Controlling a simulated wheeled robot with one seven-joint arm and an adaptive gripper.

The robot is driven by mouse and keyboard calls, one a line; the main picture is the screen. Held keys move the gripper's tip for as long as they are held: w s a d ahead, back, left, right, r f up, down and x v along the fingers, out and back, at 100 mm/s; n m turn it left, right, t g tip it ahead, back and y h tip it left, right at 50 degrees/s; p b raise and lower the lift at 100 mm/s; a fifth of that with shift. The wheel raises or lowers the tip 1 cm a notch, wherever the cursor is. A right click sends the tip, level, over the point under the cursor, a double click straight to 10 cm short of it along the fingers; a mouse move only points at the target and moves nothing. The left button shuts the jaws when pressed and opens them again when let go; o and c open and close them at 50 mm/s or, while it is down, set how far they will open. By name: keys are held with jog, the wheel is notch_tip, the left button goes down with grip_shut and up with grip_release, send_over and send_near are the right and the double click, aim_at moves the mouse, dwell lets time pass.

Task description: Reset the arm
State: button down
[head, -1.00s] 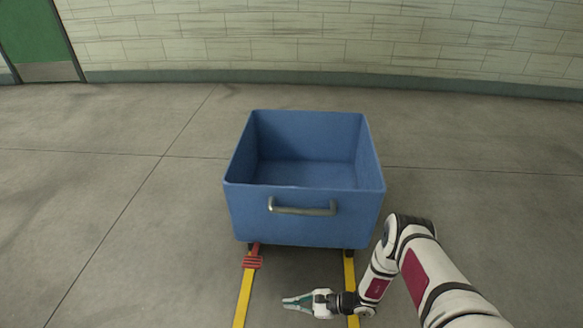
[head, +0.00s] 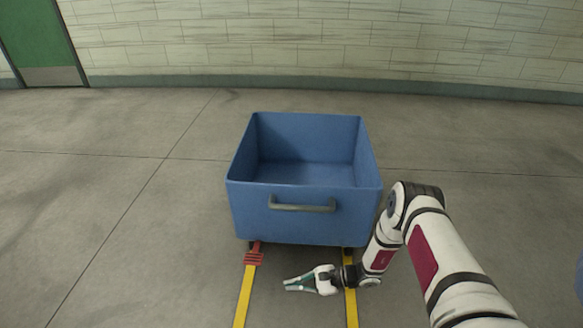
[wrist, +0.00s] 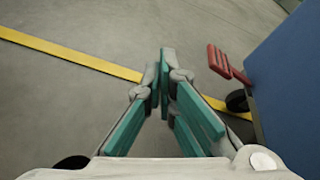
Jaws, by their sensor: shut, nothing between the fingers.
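My gripper (head: 287,285) is low over the floor in front of the blue cart, between the two yellow floor lines. It points to the left in the head view. Its teal fingers also show in the wrist view (wrist: 165,68), where their tips come together with nothing between them. My white and dark red arm reaches in from the lower right, with its elbow close to the cart's right front corner.
The empty blue cart (head: 300,222) has a metal handle (head: 302,205) and small wheels. A red pedal (head: 254,258) juts from its lower front left. Yellow lines (head: 244,296) run along the floor. Open floor lies left; a green door (head: 38,40) and block wall stand behind.

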jog(key=w+d+r+n+g+h, duration=0.1)
jog(key=w+r+n+g, duration=0.15)
jog(key=r, duration=0.85)
jog(key=w+r+n+g, duration=0.1)
jog(key=r+n, duration=0.2)
jog(key=r, duration=0.8)
jog(key=s+d+r+n+h, duration=0.2)
jog(key=s+r, duration=0.2)
jog(key=r, duration=0.6)
jog(key=s+d+r+n+h, duration=0.1)
jog(key=s+r+n+h, duration=0.2)
jog(key=r, duration=0.6)
jog(key=s+d+r+n+h, duration=0.1)
jog(key=s+d+r+h, duration=0.15)
jog(key=s+r, duration=0.45)
jog(key=s+d+r+n+h, duration=0.15)
jog(key=s+d+r, duration=0.3)
jog(key=s, duration=0.45)
jog(key=s+d+r+n+t+h, duration=0.1)
jog(key=s+d+t+h, duration=0.1)
jog(key=s+d, duration=0.35)
jog(key=s+d+r+t+h, duration=0.1)
jog(key=s+d+h, duration=0.1)
jog(key=s, duration=0.7)
notch_tip(320, 180, up, 37)
jog(key=t+p, duration=0.4)
jog(key=p, duration=3.1)
jog(key=shift+s+n+p, duration=0.3)
jog(key=shift+p, duration=0.1)
